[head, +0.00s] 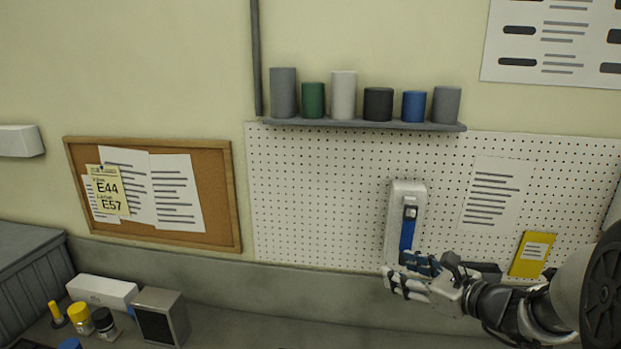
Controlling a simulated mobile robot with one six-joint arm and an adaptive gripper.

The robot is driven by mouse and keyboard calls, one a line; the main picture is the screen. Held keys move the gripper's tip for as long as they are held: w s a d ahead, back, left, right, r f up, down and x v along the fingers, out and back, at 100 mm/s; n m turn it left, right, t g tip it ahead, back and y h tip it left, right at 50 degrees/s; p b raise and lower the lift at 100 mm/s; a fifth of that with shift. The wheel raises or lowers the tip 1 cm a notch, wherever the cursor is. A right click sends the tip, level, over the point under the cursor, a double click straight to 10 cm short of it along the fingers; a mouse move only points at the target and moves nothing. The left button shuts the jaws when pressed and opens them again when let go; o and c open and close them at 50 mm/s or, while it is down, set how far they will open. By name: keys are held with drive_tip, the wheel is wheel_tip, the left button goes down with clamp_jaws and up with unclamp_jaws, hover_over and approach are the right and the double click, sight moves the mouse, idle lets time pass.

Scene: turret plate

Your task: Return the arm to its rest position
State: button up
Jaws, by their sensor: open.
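My gripper (402,273) is at the lower right in the head view, at the end of my arm, which reaches in from the right edge. It is open, and I see nothing between its fingers. It is in front of the lower end of a blue strip (407,233) on a white wall-mounted holder (393,212). The gripper hides the holder's lower end. I cannot tell whether the fingers touch it.
A perforated white board (310,190) carries the holder, a paper sheet (495,195) and a yellow card (531,254). A shelf (365,124) with several cylinders is above. A corkboard (222,190) hangs left. A grey box (162,316) and small jars stand lower left.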

drive_tip(key=s+a+f+n+g+b, duration=0.4)
drive_tip(key=s+a+f+n+b, duration=0.1)
drive_tip(key=s+a+n, duration=0.35)
drive_tip(key=s+a+f+n+g+b, duration=0.45)
drive_tip(key=s+a+n, duration=0.25)
drive_tip(key=s, duration=0.3)
drive_tip(key=s+d+f+n+h+b, duration=0.3)
drive_tip(key=s+f+n+b, duration=0.1)
drive_tip(key=s+f+n, duration=0.2)
drive_tip(key=s+d+f+n+h+b, duration=0.4)
drive_tip(key=s+f+n+b, duration=0.1)
drive_tip(key=s+n, duration=0.1)
drive_tip(key=shift+s+f+n, duration=0.35)
drive_tip(key=shift+s, duration=0.5)
drive_tip(key=shift+d, duration=0.1)
